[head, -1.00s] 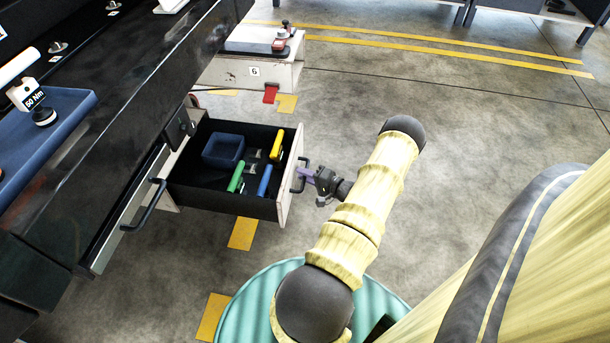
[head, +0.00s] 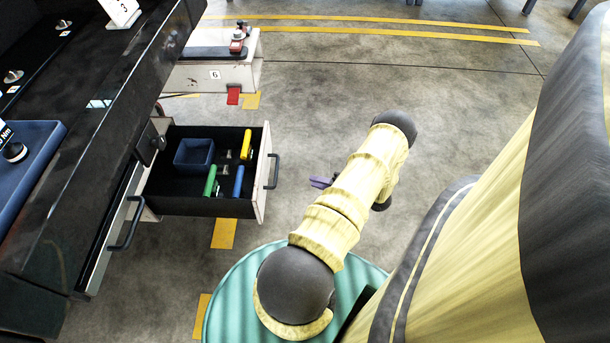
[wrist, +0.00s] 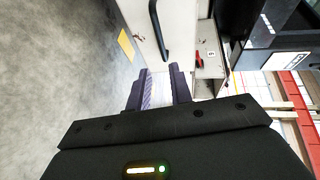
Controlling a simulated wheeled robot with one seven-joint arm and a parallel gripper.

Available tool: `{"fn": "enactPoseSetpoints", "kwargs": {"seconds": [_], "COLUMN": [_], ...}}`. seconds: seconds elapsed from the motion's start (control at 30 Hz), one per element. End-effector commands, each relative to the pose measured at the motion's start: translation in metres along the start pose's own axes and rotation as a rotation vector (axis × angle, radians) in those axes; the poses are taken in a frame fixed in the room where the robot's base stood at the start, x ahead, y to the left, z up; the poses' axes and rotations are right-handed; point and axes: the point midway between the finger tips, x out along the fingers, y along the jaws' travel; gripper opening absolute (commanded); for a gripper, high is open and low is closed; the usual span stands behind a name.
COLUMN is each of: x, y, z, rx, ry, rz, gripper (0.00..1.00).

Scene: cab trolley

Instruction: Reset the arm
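My gripper (head: 321,182) is off to the right of the open drawer (head: 261,195), clear of its black handle (head: 274,171). In the wrist view its two purple fingers (wrist: 158,88) stand apart with nothing between them, and the handle (wrist: 158,30) shows beyond them. Most of the gripper body is hidden behind my arm in the head view.
The drawer holds a blue bin (head: 194,155), a green-handled tool (head: 210,181), a blue one (head: 238,181) and a yellow one (head: 246,144). A black-topped bench (head: 90,150) is at left. A white unit marked 6 (head: 215,75) stands behind. Floor at right is clear.

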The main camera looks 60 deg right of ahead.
Motion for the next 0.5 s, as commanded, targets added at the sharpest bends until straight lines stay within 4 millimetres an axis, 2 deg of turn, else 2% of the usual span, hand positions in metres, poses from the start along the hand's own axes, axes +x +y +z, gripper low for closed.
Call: {"fn": "enactPoseSetpoints", "kwargs": {"seconds": [0.13, 0.5], "x": [-0.0106, -0.0109], "y": [0.0001, 0.0006], "z": [0.0005, 0.0004], "rx": [0.001, 0.001], "ry": [0.0, 0.0], "rz": [0.001, 0.001], "gripper": [0.21, 0.21]}}
